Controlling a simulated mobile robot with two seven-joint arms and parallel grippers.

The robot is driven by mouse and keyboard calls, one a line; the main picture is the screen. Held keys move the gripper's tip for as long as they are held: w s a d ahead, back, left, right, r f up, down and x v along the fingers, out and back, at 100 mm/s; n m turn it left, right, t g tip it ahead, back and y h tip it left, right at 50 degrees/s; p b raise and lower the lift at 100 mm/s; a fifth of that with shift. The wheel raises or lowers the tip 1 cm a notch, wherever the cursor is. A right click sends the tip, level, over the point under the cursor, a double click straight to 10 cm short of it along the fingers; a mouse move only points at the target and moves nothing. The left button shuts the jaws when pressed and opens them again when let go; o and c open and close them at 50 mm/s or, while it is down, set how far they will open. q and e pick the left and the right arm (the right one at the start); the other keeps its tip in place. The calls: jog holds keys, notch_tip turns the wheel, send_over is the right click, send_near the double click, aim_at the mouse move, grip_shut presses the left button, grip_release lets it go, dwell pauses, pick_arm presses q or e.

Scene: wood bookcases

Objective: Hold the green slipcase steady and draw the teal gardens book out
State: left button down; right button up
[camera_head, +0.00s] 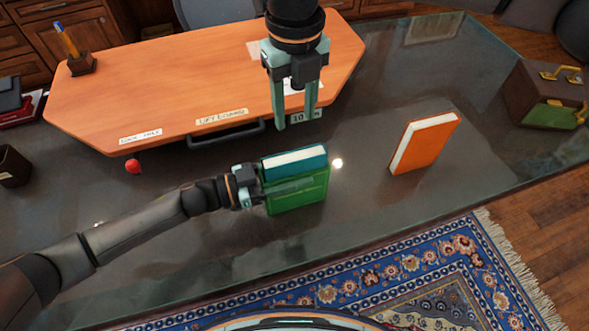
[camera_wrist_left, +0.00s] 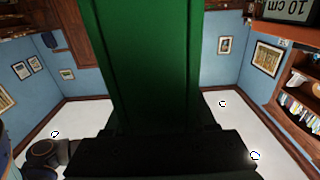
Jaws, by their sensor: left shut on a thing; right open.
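The green slipcase (camera_head: 297,200) stands upright on the dark desk in the head view. The teal book (camera_head: 296,158) sits in it, with its teal cover edge and white page block showing above the slipcase's top. My left gripper (camera_head: 290,188) is shut on the slipcase from the left side. In the left wrist view the green slipcase (camera_wrist_left: 150,60) fills the middle between the dark fingers. My right gripper (camera_head: 296,120) is open and empty, fingers pointing down, above and behind the book, apart from it.
An orange book (camera_head: 425,143) stands to the right on the dark desk (camera_head: 360,225). A wooden board (camera_head: 200,75) with labels and a dark handle lies behind. A small red object (camera_head: 133,166) is at its front left. A green-lined case (camera_head: 545,95) is far right.

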aim_at(295, 156)
jog(key=o, duration=0.3)
jog(key=shift+n, duration=0.3)
notch_tip(295, 156, down, 2)
jog(key=n, duration=1.5)
jog(key=shift+n, duration=0.4)
notch_tip(295, 156, down, 11)
jog(key=shift+f, duration=0.1)
grip_shut()
dwell(0.4)
